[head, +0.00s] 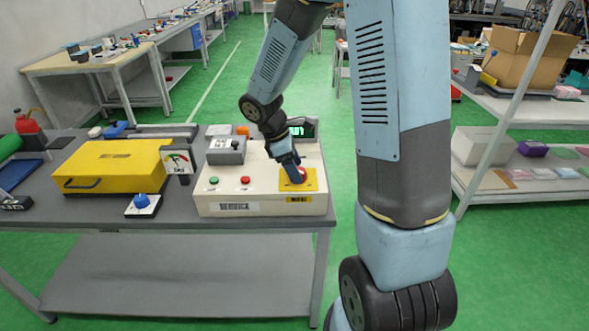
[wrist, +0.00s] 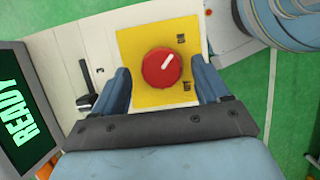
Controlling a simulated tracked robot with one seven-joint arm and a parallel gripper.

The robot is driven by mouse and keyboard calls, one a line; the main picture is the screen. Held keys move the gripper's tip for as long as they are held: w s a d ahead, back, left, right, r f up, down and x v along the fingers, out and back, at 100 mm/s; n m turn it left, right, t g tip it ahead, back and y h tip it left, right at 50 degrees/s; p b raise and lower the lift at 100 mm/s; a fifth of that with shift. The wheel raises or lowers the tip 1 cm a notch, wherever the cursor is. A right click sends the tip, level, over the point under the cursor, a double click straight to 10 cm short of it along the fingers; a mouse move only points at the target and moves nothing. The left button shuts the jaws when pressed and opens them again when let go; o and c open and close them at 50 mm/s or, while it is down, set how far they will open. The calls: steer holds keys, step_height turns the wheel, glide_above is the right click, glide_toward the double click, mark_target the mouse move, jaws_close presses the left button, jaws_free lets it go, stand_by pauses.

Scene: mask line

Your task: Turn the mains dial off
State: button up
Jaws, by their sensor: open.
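The mains dial is a round red knob with a white pointer mark, on a yellow plate (wrist: 140,50). In the wrist view the red dial (wrist: 161,68) sits between the fingers of my gripper (wrist: 163,82), with a gap on each side. The white mark points to the upper right; the small labels beside it are too small to read. In the head view my gripper (head: 288,172) is over the yellow plate (head: 312,184) at the right end of the cream control box (head: 260,207), and it partly hides the red dial (head: 302,174). My gripper is open.
A green and a red button (head: 245,180) are on the box's left part. A display reading READY (wrist: 30,115) and a black lever (wrist: 86,98) stand beside the plate. A yellow case (head: 112,160) and a blue knob (head: 141,201) lie further left on the grey bench.

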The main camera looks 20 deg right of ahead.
steer(key=shift+s+d+f, duration=0.1)
steer(key=shift+d+f, duration=0.1)
steer(key=shift+f, duration=0.25)
steer(key=c, duration=1)
